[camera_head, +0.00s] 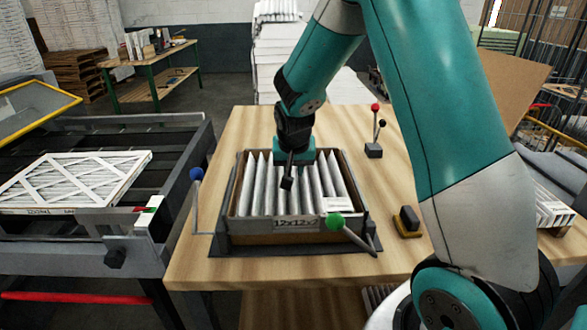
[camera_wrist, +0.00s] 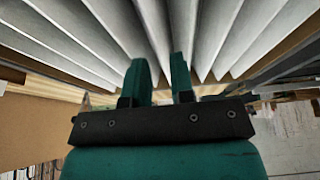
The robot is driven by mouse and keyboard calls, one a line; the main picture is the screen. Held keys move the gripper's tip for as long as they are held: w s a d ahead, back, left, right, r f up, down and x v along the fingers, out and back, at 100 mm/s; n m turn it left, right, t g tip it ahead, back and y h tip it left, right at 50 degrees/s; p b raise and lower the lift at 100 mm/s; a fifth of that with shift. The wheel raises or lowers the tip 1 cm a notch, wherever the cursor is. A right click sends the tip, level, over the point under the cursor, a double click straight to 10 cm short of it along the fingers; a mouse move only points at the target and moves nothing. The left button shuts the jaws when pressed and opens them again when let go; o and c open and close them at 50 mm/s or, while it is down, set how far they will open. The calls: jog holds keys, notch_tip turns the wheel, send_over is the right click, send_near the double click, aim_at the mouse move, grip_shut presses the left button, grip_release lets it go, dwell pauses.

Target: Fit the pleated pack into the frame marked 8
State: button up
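A white pleated pack (camera_head: 262,190) stands inside a brown open frame (camera_head: 250,239) on the wooden table, its folds running front to back. The frame's front label appears to read 12x12x2; I see no 8. My gripper (camera_head: 295,160) is at the back part of the pack, low over the folds. In the wrist view, the two teal fingers of my gripper (camera_wrist: 161,72) stand a small gap apart, their tips against or just in front of the white folds (camera_wrist: 225,35). Whether they pinch a fold is unclear. The pack's lower part is hidden by the frame.
A dark fixture (camera_head: 225,243) surrounds the frame, with blue-knobbed (camera_head: 196,174) and green-knobbed (camera_head: 334,221) levers. A red-knobbed lever (camera_head: 375,107) and a small black-and-yellow block (camera_head: 408,221) stand to the right. A finished filter (camera_head: 75,180) lies on the left conveyor.

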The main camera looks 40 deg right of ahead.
jog(key=shift+r+p, duration=0.35)
jog(key=shift+r, duration=0.35)
jog(key=o, duration=0.5)
jog(key=shift+o, duration=0.2)
jog(key=b+v, duration=0.2)
jog(key=v, duration=1.5)
jog(key=shift+r+b, duration=0.2)
jog(key=shift+b, duration=0.15)
